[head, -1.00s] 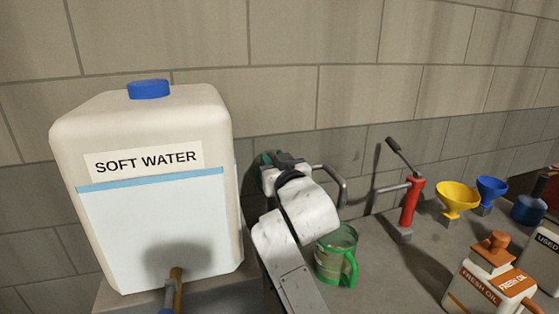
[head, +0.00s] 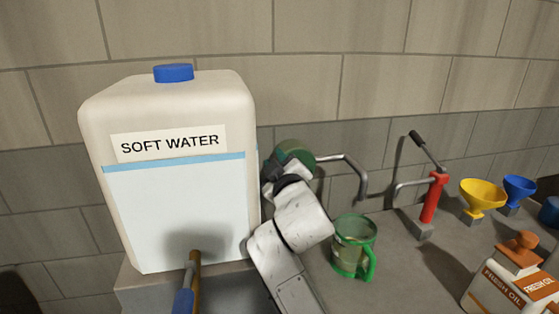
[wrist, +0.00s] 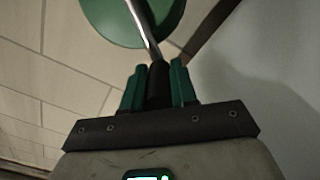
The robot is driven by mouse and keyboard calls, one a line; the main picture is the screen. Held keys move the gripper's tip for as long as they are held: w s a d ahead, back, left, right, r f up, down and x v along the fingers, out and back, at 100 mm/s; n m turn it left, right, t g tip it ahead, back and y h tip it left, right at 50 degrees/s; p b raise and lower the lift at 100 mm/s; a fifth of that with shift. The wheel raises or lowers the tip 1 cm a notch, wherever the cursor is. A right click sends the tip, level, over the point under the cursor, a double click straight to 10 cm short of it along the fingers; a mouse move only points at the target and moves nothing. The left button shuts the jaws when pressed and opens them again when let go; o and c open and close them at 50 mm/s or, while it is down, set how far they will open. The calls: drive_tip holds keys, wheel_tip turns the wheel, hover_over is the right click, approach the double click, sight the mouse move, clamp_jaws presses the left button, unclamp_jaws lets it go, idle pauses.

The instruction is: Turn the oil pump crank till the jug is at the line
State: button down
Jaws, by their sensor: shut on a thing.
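My gripper (wrist: 157,74) is shut on the black handle of a crank (wrist: 158,88) in the wrist view. A bright metal rod runs from that handle up to a green round pump body (wrist: 115,20). In the head view my gripper (head: 279,162) is at the pump's green round body (head: 300,152), right of the water tank, and my arm partly hides the pump. A grey bent spout (head: 345,160) comes out to the right and ends just above the green see-through jug (head: 366,230). The jug stands upright on the bench. I cannot make out its oil level or line.
A large white SOFT WATER tank (head: 175,220) stands close at the left of my arm. To the right are a red hand pump (head: 433,198), a yellow funnel (head: 483,195), a blue funnel (head: 518,189) and a FRESH OIL container (head: 505,280). A block wall closes the back.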

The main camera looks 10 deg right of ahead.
drive_tip(key=shift+a, duration=0.1)
idle(0.4)
drive_tip(key=c, duration=0.9)
unclamp_jaws()
drive_tip(key=shift+f, duration=0.1)
drive_tip(key=shift+s, duration=0.1)
drive_tip(key=s+b, duration=0.1)
drive_tip(key=s, duration=0.9)
drive_tip(key=shift+s, duration=0.3)
